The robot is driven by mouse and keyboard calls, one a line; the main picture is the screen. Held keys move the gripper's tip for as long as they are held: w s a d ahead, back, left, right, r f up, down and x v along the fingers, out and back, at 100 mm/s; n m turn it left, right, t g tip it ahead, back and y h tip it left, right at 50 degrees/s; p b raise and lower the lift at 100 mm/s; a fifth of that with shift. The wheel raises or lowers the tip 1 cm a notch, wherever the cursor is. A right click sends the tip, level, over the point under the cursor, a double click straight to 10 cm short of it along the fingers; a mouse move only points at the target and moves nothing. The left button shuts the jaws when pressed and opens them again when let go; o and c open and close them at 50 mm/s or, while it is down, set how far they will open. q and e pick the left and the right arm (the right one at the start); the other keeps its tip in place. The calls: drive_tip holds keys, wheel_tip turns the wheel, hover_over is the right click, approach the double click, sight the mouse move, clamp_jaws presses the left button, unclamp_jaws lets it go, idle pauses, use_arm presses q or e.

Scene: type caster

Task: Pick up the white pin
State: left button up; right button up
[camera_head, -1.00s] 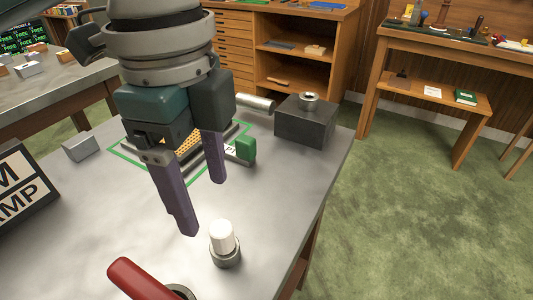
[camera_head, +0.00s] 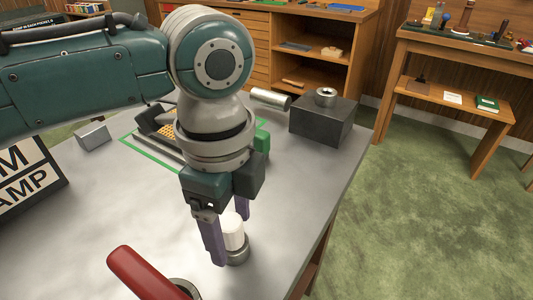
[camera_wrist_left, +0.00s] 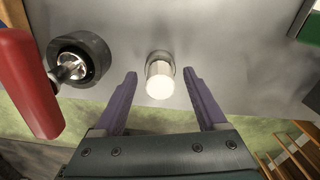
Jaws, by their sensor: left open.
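The white pin (camera_head: 232,231) stands upright in a dark round metal base (camera_head: 238,255) near the table's right front edge. My left gripper (camera_head: 231,238) points down at it with its purple fingers open, one on each side of the pin in the head view. In the left wrist view the pin (camera_wrist_left: 160,82) lies between and a little beyond the tips of the open fingers (camera_wrist_left: 165,82), with a gap on both sides. Contact is not visible. My right gripper is in neither current view.
A red handle (camera_head: 145,275) stands at the near left of the pin, by a round dark fitting (camera_wrist_left: 80,60). A dark block with a ring (camera_head: 322,118), a metal cylinder (camera_head: 270,98) and a green-outlined fixture (camera_head: 150,147) lie farther back. The table (camera_head: 110,210) is bare left of the gripper.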

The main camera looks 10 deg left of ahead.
use_arm(q)
clamp_jaws()
idle(0.5)
